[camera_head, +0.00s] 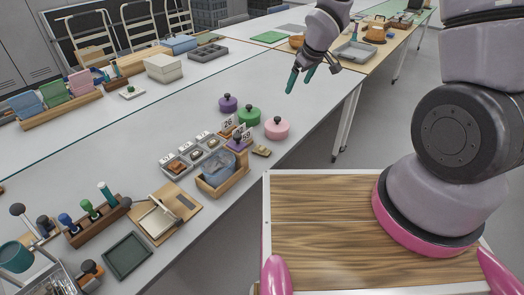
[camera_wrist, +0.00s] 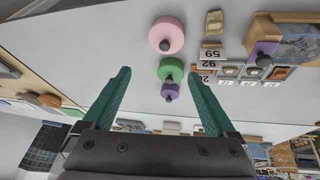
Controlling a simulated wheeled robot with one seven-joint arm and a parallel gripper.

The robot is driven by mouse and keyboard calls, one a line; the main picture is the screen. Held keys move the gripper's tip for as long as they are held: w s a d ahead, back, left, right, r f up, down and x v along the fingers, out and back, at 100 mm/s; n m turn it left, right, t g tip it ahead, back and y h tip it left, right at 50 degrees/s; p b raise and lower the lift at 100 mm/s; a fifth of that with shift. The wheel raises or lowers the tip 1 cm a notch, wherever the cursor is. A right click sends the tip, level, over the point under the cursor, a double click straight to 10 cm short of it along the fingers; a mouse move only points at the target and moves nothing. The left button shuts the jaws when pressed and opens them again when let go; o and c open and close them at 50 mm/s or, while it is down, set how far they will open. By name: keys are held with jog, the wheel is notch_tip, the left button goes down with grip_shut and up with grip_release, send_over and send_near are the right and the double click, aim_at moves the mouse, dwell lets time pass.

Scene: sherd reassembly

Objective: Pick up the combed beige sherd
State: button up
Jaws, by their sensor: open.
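A small beige piece (camera_head: 261,151), which looks like the combed beige sherd, lies on the white table near its front edge, just below the pink pot. It also shows in the wrist view (camera_wrist: 214,21) at the top, right of the pink pot; its combing is too small to make out. My gripper (camera_head: 297,90) is in the air over the far right part of the table, well beyond and above the piece. In the wrist view its two teal fingers (camera_wrist: 160,73) are wide apart with nothing between them.
Lidded pots, pink (camera_head: 277,128), green (camera_head: 249,116) and purple (camera_head: 228,103), stand near the beige piece. Number cards (camera_head: 228,123), grey trays with small sherds (camera_head: 196,154) and a wooden box (camera_head: 222,182) are to its left.

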jog(key=s+a+f+n+g+y, duration=0.1)
jog(key=s+a+f+n, duration=0.2)
jog(key=f, duration=0.4)
jog(key=s+a+f+n+g+y, duration=0.15)
jog(key=a+f, duration=0.25)
jog(key=f, duration=0.4)
send_over(262, 148)
jog(key=s+d, duration=0.1)
jog(key=d, duration=0.2)
jog(key=shift+m+h, duration=0.25)
jog(key=shift+h, duration=0.1)
jog(key=f, duration=0.4)
jog(key=shift+s+a, duration=0.2)
jog(key=shift+w+x, duration=0.2)
jog(key=shift+x, duration=2.85)
jog(key=shift+r, duration=0.15)
grip_shut()
